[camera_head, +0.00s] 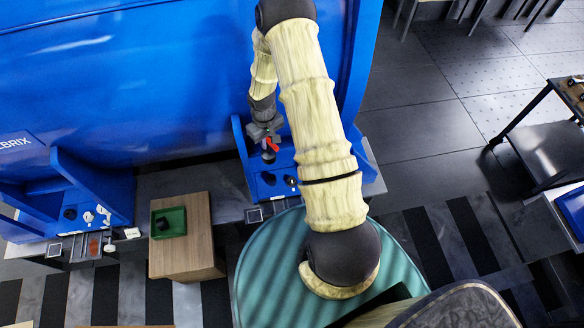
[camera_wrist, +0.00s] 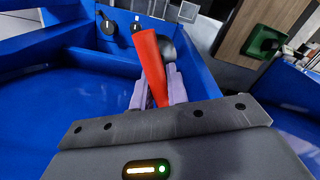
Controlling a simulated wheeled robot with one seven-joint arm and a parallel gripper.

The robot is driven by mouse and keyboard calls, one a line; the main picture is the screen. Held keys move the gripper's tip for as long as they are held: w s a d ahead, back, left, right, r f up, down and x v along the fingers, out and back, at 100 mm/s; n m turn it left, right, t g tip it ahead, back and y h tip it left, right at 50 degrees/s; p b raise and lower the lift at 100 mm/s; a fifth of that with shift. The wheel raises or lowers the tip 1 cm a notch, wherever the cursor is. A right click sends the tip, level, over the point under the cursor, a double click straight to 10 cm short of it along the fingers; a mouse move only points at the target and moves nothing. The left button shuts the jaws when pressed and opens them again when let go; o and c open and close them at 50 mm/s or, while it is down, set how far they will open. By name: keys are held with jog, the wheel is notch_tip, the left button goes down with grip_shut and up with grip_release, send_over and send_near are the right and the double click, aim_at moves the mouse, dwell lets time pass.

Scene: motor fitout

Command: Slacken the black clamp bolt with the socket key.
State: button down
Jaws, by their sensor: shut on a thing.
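My gripper (camera_head: 266,136) is at the blue motor foot in the head view, pointing down. It is shut on the socket key, whose red handle (camera_head: 272,145) shows just below the jaws. In the wrist view the red handle (camera_wrist: 150,62) rises between the pale fingers of my gripper (camera_wrist: 160,88). A dark round part (camera_wrist: 167,48) sits right behind the handle; I cannot tell whether it is the key's socket end or a bolt head. Black bolt heads (camera_head: 269,178) show on the foot in front of the gripper. Whether the key sits on the clamp bolt is hidden.
The blue motor housing (camera_head: 170,80) fills the back. A wooden block (camera_head: 190,250) with a green tray (camera_head: 168,222) stands to the left. A second blue foot (camera_head: 90,190) holds small white and black parts. A dark trolley (camera_head: 540,140) stands far right, beyond open floor.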

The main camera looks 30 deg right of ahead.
jog(key=w+d+f+n+b, duration=0.1)
jog(key=d+f+b, duration=0.4)
jog(key=f+b, duration=0.5)
jog(key=w+d+f+n+b, duration=0.1)
jog(key=d+f+b, duration=0.4)
jog(key=f+b, duration=0.5)
jog(key=shift+f+n, duration=0.8)
jog(key=shift+f, duration=0.8)
jog(key=shift+d+r, duration=0.1)
jog(key=shift+f+m+b, duration=0.45)
jog(key=shift+f+m, duration=0.5)
jog(key=shift+m, duration=1.6)
jog(key=shift+f+m+b, duration=0.4)
jog(key=shift+f+m, duration=0.6)
jog(key=shift+m, duration=1.5)
jog(key=shift+f+m+b, duration=0.45)
jog(key=shift+f+m, duration=0.5)
jog(key=shift+m, duration=1.6)
jog(key=shift+f+b, duration=0.75)
jog(key=shift+f, duration=0.6)
